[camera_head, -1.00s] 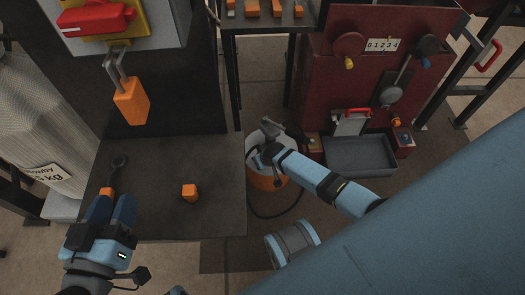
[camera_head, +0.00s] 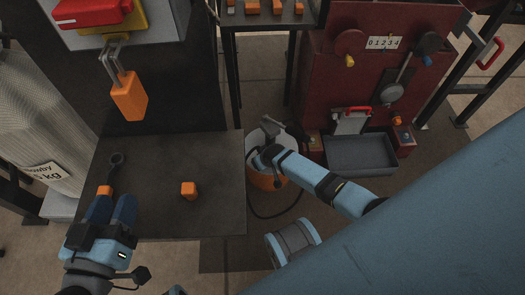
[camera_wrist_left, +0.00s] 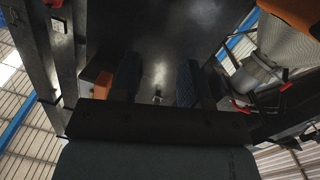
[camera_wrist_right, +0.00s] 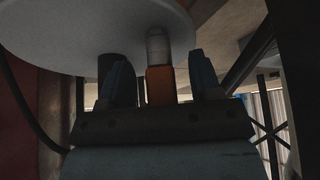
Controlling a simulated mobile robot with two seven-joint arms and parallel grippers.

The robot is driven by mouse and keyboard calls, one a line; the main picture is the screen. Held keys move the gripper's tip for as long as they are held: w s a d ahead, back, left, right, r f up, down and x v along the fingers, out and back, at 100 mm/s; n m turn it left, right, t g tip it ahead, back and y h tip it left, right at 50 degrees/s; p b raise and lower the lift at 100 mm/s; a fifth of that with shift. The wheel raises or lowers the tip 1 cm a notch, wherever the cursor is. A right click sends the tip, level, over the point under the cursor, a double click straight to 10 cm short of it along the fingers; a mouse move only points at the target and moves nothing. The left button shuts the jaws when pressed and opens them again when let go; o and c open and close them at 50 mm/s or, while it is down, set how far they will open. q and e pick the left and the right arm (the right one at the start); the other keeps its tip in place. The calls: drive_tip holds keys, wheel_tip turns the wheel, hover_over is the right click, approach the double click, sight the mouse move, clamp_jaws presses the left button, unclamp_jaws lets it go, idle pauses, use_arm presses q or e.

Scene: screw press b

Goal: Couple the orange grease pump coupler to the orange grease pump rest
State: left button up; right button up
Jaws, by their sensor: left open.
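A drum-like pump with a white top and orange side (camera_head: 268,180) stands on the floor beside the dark table. My right gripper (camera_head: 262,150) is at its top, with its fingertips hard to make out in the head view. In the right wrist view my right gripper (camera_wrist_right: 160,85) has its fingers apart around an orange piece with a pale cylindrical end (camera_wrist_right: 159,55), gaps showing on both sides. This may be the coupler; the rest cannot be picked out surely.
A red cabinet (camera_head: 340,75) with a grey tray (camera_head: 360,155) stands right. A dark hose loops on the floor near the pump.

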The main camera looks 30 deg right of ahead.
use_arm(q)
drive_tip(key=shift+f, duration=0.1)
wheel_tip(320, 180, up, 9)
drive_tip(key=a+n+t+p, duration=0.1)
drive_tip(key=t+p, duration=0.2)
drive_tip(key=p, duration=0.4)
drive_tip(key=shift+f+p, duration=0.2)
drive_tip(key=shift+p, duration=0.1)
use_arm(e)
drive_tip(key=v, duration=1.3)
drive_tip(key=shift+r, duration=0.35)
use_arm(q)
drive_tip(key=shift+s, duration=0.1)
use_arm(e)
drive_tip(key=shift+s, duration=0.25)
